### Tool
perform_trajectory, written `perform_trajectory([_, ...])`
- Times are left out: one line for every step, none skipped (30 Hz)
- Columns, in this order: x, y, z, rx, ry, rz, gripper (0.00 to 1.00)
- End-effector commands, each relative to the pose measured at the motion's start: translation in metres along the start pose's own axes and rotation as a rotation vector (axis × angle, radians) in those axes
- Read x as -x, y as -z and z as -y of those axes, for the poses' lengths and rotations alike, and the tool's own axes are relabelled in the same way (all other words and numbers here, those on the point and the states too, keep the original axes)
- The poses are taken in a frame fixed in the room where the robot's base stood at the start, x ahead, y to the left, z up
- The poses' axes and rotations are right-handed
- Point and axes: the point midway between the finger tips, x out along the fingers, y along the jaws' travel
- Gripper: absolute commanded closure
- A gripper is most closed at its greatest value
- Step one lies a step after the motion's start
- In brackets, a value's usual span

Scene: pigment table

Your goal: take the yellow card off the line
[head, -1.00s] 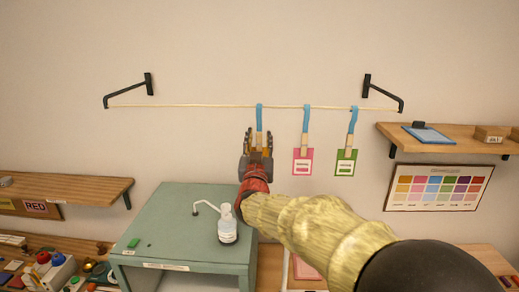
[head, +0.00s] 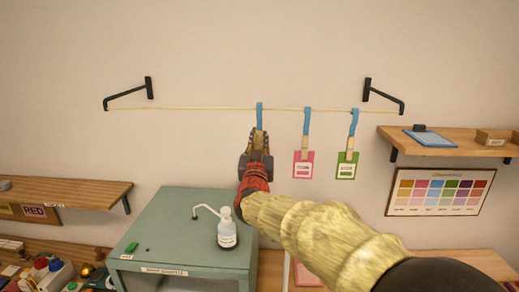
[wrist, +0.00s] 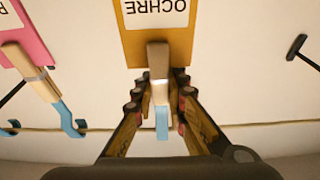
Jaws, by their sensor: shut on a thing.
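The yellow card (wrist: 158,38), labelled OCHRE, shows upside down in the wrist view, held in a wooden peg (wrist: 158,60) on a blue strap (wrist: 162,123). The strap also shows in the head view (head: 259,116), hanging from the pale line (head: 210,107); there the card is hidden behind my gripper. My gripper (head: 258,138) is just below the line. In the wrist view its fingers (wrist: 160,88) lie on both sides of the peg and are shut on it. The exact contact is partly hidden.
A pink card (head: 303,165) and a green card (head: 347,166) hang close by on the right. Black brackets (head: 147,88) (head: 368,89) hold the line. Below stands a green cabinet (head: 180,215) with a bottle (head: 227,232) on it. A shelf (head: 450,142) is at right.

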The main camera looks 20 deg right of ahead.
Motion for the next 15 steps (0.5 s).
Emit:
perform_trajectory([0.000,0.001,0.000,-0.001,0.000,-0.003,1.00])
perform_trajectory([0.000,0.002,0.000,0.000,0.000,-0.003,1.00])
perform_trajectory([-0.001,0.003,0.000,0.001,0.001,-0.001,1.00])
perform_trajectory([-0.001,0.004,0.000,0.002,0.001,0.000,1.00])
perform_trajectory([-0.001,0.005,0.000,0.002,0.001,0.000,1.00])
perform_trajectory([-0.002,0.007,0.000,0.002,0.001,0.000,1.00])
perform_trajectory([-0.002,0.009,0.000,0.002,0.001,0.000,1.00])
perform_trajectory([-0.002,0.010,0.000,0.002,0.001,0.000,1.00])
perform_trajectory([-0.003,0.012,0.000,0.001,0.000,-0.001,1.00])
perform_trajectory([-0.003,0.014,0.000,0.001,0.000,-0.001,1.00])
perform_trajectory([-0.004,0.015,0.000,0.001,0.000,-0.001,1.00])
perform_trajectory([-0.004,0.017,0.000,0.001,0.000,-0.001,1.00])
perform_trajectory([-0.004,0.018,0.000,0.001,0.000,-0.001,1.00])
perform_trajectory([-0.005,0.020,0.000,0.001,0.000,-0.001,1.00])
perform_trajectory([-0.005,0.021,0.000,0.001,0.000,-0.001,1.00])
